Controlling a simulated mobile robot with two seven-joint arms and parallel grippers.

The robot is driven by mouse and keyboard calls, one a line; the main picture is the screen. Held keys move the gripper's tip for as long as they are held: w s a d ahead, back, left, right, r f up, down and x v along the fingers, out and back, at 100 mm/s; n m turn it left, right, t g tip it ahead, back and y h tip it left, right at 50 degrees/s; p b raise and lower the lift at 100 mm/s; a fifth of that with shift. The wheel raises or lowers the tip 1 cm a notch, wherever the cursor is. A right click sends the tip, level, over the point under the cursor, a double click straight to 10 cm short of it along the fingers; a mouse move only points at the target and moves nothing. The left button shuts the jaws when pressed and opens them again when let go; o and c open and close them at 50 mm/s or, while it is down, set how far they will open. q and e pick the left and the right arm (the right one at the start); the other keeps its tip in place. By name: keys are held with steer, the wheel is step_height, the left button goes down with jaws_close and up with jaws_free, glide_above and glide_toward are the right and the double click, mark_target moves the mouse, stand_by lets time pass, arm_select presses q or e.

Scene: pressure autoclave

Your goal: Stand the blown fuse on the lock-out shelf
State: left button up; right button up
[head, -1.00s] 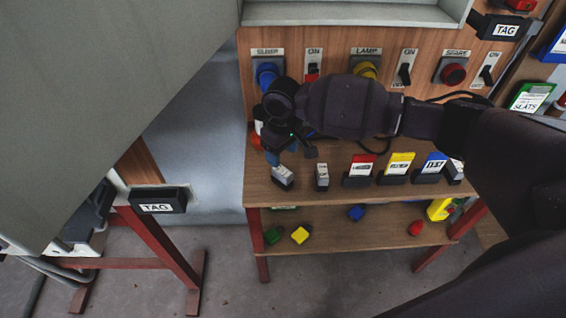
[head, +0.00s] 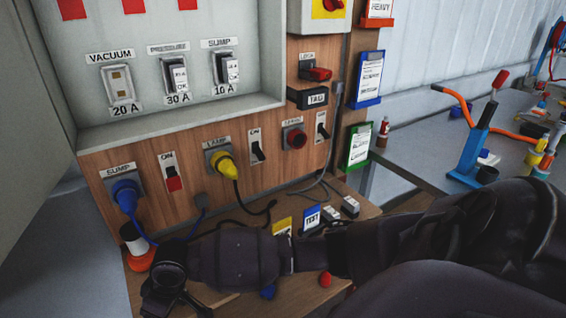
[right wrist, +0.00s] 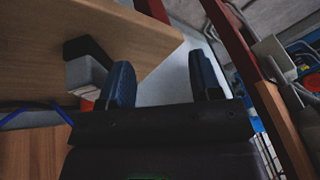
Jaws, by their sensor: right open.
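Under the wall panel is a wooden shelf (head: 372,212), mostly hidden by my right arm. Two small grey-and-black fuses, a left one (head: 330,214) and a right one (head: 350,206), sit at its right. In the right wrist view a grey block with a black part (right wrist: 88,68), seemingly a fuse, is at the shelf's edge (right wrist: 125,25), left of my fingers. My right gripper (head: 168,292), also in the wrist view (right wrist: 160,82), is open and empty. The vacuum holder (head: 119,84) shows bare contacts; the pressure (head: 176,76) and sump (head: 226,68) holders have fuses in them. My left gripper is out of view.
A blue plug (head: 126,194) and yellow plug (head: 222,163) with cables stick out of the panel. A white-and-dark cylinder (head: 133,238) stands on an orange base at the shelf's left. Yellow (head: 282,227) and blue (head: 311,215) cards stand behind my arm.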

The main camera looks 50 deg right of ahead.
steer(key=s+d+f+m+t+y, duration=0.2)
steer(key=s+f+m+t, duration=0.1)
steer(key=s+f+t, duration=0.4)
steer(key=s+d+f+m+t+h, duration=0.1)
steer(key=s+d+h, duration=0.5)
steer(key=s+d, duration=0.8)
steer(key=shift+s+d+m+t, duration=0.15)
steer(key=shift+s+m+t, duration=0.35)
steer(key=shift+s+t, duration=0.1)
steer(key=shift+c, duration=0.2)
